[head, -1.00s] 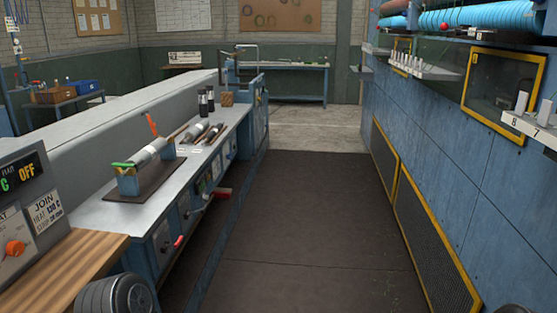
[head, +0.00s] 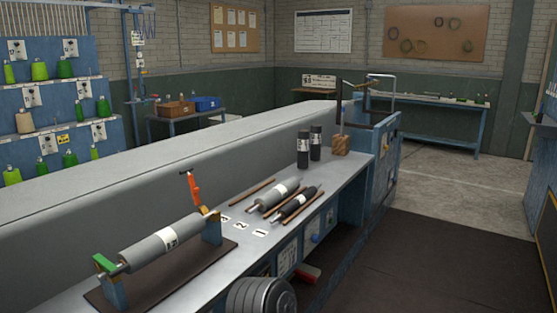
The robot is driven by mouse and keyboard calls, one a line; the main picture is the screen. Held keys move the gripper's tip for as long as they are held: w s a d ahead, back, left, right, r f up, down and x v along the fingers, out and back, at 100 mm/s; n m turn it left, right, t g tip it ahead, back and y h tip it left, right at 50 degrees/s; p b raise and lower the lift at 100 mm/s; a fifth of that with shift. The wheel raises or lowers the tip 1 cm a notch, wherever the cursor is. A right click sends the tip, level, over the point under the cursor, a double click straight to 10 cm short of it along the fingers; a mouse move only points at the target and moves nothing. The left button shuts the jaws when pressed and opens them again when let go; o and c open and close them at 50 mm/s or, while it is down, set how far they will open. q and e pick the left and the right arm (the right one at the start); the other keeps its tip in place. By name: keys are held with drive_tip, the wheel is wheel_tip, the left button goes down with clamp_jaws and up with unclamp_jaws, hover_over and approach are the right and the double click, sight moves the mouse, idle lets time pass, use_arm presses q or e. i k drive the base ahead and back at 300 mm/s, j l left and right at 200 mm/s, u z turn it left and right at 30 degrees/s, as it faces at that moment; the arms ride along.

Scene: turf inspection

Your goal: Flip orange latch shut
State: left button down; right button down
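The orange latch (head: 194,190) stands upright, tilted slightly, at the far right end of a cradle stand. It is raised clear of the grey roller (head: 165,243), which lies across the stand's two blue end posts and has a white label. At the near left end, a green latch (head: 105,263) lies low across the roller's shaft end. The stand sits on a dark base plate (head: 210,262) on the metal bench. Neither gripper is in view; only a rounded grey part of my own body shows at the bottom edge.
Two rollers (head: 275,195) and thin brown rods lie farther along the bench, near number cards (head: 242,226). Two dark cylinders (head: 303,148) stand upright beside a wooden block (head: 341,145). A long grey ledge (head: 150,185) runs behind the bench. Dark floor matting at right is clear.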

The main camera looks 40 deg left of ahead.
sight(194, 190)
drive_tip(key=i+l+z, duration=0.1)
drive_tip(key=i+z, duration=0.15)
drive_tip(key=i, duration=0.4)
drive_tip(key=i+z, duration=0.2)
drive_tip(key=i, duration=0.5)
drive_tip(key=i+j+z, duration=0.25)
drive_tip(key=i, duration=0.4)
drive_tip(key=u, duration=4.35)
drive_tip(key=k, duration=0.05)
